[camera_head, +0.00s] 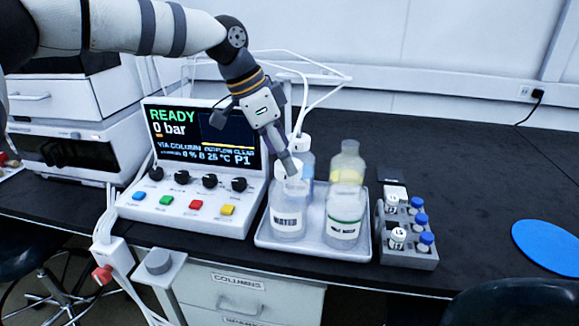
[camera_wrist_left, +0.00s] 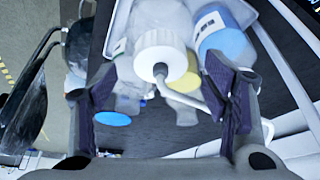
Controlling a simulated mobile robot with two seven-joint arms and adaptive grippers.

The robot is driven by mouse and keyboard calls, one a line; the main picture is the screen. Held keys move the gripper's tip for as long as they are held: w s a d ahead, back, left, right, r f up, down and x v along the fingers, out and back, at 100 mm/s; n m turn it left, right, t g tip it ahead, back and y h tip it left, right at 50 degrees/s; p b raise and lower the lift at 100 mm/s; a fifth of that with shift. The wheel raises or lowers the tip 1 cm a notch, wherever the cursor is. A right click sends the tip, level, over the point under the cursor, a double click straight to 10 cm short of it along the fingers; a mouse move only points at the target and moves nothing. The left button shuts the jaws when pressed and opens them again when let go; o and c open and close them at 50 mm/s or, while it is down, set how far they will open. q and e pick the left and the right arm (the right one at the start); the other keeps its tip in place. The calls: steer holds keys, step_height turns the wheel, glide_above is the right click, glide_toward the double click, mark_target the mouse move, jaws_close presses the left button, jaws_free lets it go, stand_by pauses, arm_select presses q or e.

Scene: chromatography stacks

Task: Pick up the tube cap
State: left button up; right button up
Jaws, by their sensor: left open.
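The tube cap (camera_wrist_left: 162,55), a white ribbed cap with a tube entering its centre, is in the middle of the left wrist view. In the head view a white cap (camera_head: 290,187) sits on the front-left bottle labelled WATER (camera_head: 288,222), directly below my left gripper (camera_head: 290,165). In the left wrist view my left gripper (camera_wrist_left: 165,103) is open, with its dark finger pads apart on either side below the cap in the picture. Nothing is held. Whether a pad touches the cap cannot be told. My right gripper is not in view.
The bottles share a white tray (camera_head: 262,240); an open bottle (camera_head: 347,175) and another white-capped bottle (camera_head: 304,145) stand close. A control unit (camera_head: 190,222) is left, a vial rack (camera_head: 421,259) right. White tubing (camera_head: 312,105) loops overhead. A blue disc (camera_head: 548,243) lies far right.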

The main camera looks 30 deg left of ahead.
arm_select(q)
steer(key=shift+x, duration=1.2)
steer(key=shift+r, duration=0.1)
steer(key=c, duration=1.3)
